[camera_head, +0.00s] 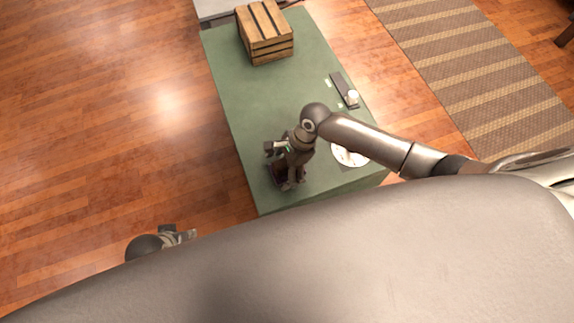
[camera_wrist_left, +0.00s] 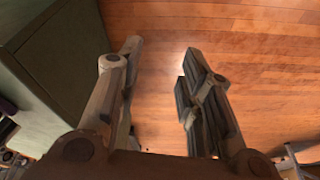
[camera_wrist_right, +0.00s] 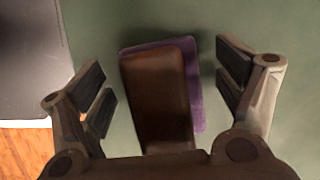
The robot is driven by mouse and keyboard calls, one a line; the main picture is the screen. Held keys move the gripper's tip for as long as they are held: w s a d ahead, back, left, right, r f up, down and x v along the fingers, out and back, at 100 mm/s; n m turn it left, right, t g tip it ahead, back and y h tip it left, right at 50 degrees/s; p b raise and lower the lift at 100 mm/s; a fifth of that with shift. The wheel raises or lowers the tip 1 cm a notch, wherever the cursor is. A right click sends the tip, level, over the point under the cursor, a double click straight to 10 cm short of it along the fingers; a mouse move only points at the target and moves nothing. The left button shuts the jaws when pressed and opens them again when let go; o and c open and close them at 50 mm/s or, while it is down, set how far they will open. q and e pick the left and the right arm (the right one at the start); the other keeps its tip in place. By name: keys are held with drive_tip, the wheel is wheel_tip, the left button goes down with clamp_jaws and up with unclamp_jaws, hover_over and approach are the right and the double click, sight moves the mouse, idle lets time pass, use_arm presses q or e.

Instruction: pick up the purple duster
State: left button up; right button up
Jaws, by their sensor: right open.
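The purple duster shows in the right wrist view as a brown block (camera_wrist_right: 155,92) with a purple layer (camera_wrist_right: 195,90) showing along its far and right edges. It lies on the green table (camera_wrist_right: 105,25). My right gripper (camera_wrist_right: 165,80) is open above it, with one finger pair on each side and a gap to both. In the head view my right gripper (camera_head: 287,180) is over the near left part of the table and mostly covers the duster. My left gripper (camera_wrist_left: 162,65) is open and empty over the wood floor, beside the table.
A wooden crate (camera_head: 266,46) stands at the table's far end. A dark tray (camera_head: 341,85) with a small white item lies at the right edge. A white plate (camera_head: 338,156) is partly behind my right arm. The table's middle left is clear.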

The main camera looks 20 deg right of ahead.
sight(282, 163)
drive_tip(key=c, duration=1.2)
drive_tip(key=shift+r, duration=0.1)
